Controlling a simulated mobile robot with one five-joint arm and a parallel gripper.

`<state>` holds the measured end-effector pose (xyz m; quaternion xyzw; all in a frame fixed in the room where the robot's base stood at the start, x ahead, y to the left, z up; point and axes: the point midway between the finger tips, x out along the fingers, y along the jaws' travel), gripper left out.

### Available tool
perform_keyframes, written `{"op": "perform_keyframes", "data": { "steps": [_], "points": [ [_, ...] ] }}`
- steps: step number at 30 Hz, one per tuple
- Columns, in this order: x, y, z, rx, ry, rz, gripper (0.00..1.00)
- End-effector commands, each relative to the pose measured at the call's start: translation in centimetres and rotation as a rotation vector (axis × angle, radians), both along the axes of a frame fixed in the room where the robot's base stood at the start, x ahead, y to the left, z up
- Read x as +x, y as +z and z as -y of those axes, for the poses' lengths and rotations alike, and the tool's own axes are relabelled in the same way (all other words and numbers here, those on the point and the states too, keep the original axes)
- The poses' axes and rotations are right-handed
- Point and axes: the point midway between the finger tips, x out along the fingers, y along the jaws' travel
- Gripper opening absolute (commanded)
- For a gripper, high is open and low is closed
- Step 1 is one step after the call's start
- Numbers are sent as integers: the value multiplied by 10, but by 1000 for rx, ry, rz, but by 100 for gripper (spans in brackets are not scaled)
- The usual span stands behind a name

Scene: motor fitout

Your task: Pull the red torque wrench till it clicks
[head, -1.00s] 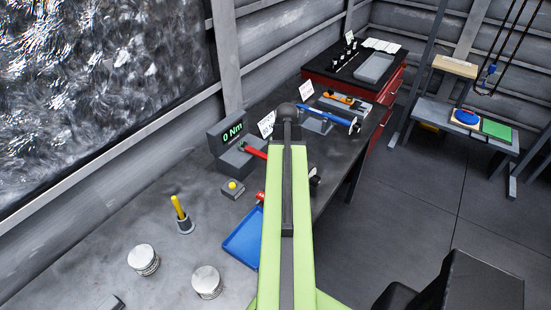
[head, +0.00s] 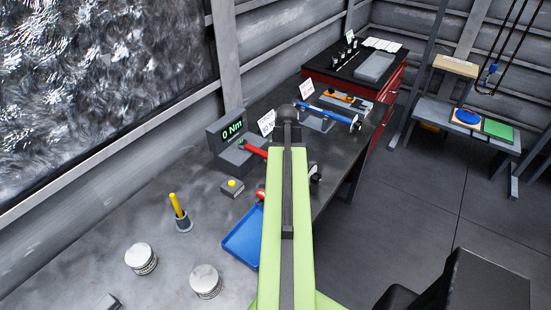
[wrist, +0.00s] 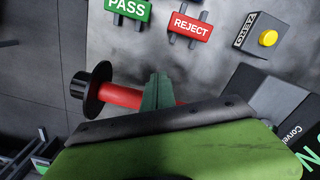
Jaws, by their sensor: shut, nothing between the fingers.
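The red torque wrench (head: 255,151) sticks out from the grey tester with the display (head: 232,130), which reads 0 Nm. My arm hides its middle; a black knob (head: 316,174) shows right of the arm. In the wrist view, the red handle (wrist: 122,96) ends in a black flanged knob (wrist: 93,90) at left. My gripper (wrist: 158,82) is shut and empty, its fingertips overlapping the handle in the picture. I cannot tell whether they touch it. The head view hides the fingers behind my arm.
A box with a yellow button (head: 232,187) stands beside the tester. A blue tray (head: 241,238), a yellow-handled tool (head: 178,208) and two round cans (head: 140,258) are on the bench. PASS (wrist: 128,9) and REJECT (wrist: 190,26) signs show in the wrist view.

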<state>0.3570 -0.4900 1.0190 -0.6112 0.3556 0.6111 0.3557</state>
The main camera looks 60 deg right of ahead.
Motion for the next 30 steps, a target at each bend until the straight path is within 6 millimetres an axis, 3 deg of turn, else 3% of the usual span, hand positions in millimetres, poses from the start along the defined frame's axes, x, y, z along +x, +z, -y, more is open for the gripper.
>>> {"op": "perform_keyframes", "data": {
  "steps": [30],
  "points": [
    [0,1,15,0,0,0,0]
  ]
}}
